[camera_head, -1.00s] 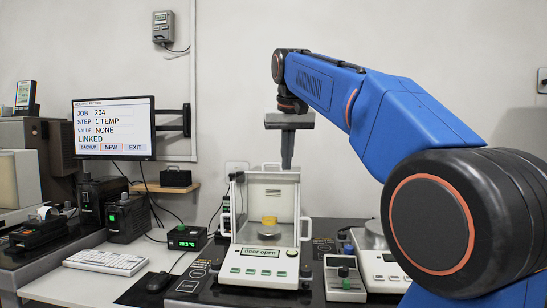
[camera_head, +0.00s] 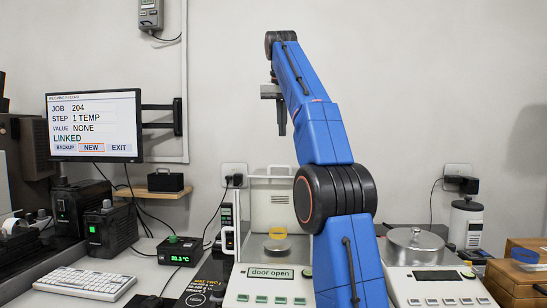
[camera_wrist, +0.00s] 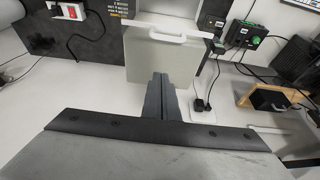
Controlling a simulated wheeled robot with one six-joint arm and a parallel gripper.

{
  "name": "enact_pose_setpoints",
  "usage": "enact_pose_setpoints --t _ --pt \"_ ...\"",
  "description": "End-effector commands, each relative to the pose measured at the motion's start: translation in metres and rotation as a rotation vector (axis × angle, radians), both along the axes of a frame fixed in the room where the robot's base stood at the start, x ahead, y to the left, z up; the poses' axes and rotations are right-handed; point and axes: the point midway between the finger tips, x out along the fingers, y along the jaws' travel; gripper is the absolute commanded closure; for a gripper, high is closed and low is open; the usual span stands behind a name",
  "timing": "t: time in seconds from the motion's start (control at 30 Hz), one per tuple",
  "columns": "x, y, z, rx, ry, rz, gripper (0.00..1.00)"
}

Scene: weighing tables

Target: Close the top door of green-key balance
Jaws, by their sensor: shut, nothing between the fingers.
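The green-key balance (camera_head: 234,287) stands at bottom centre in the head view, its display (camera_head: 270,273) reading "door open". A yellow cup (camera_head: 277,233) sits on its pan inside the glass chamber. In the wrist view, the top door (camera_wrist: 150,62) is a pale panel with a white handle (camera_wrist: 165,32) along its front edge; it appears slid back, off the chamber opening. My gripper (camera_head: 282,131) is shut and empty, pointing down above and behind the balance. In the wrist view, its fingers (camera_wrist: 160,82) overlap the panel's rear end; I cannot tell whether they touch it.
My arm hides the balance's right side in the head view. A second balance (camera_head: 438,290) with a round metal cover stands to the right. A wall outlet (camera_head: 235,176) with cables and a shelf (camera_head: 160,194) holding a black box are behind. A monitor (camera_head: 95,125) stands left.

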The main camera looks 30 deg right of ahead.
Motion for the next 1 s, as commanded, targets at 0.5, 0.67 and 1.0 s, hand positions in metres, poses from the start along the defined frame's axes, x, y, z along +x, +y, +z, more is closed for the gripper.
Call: enact_pose_setpoints --t 0.5,0.67,1.0 --pt "0.01 -0.008 -0.033 0.001 0.003 -0.003 1.0" --pt "0.016 -0.012 -0.053 0.001 0.003 -0.002 1.0" --pt "0.021 -0.015 -0.095 0.0 -0.001 0.0 1.0"
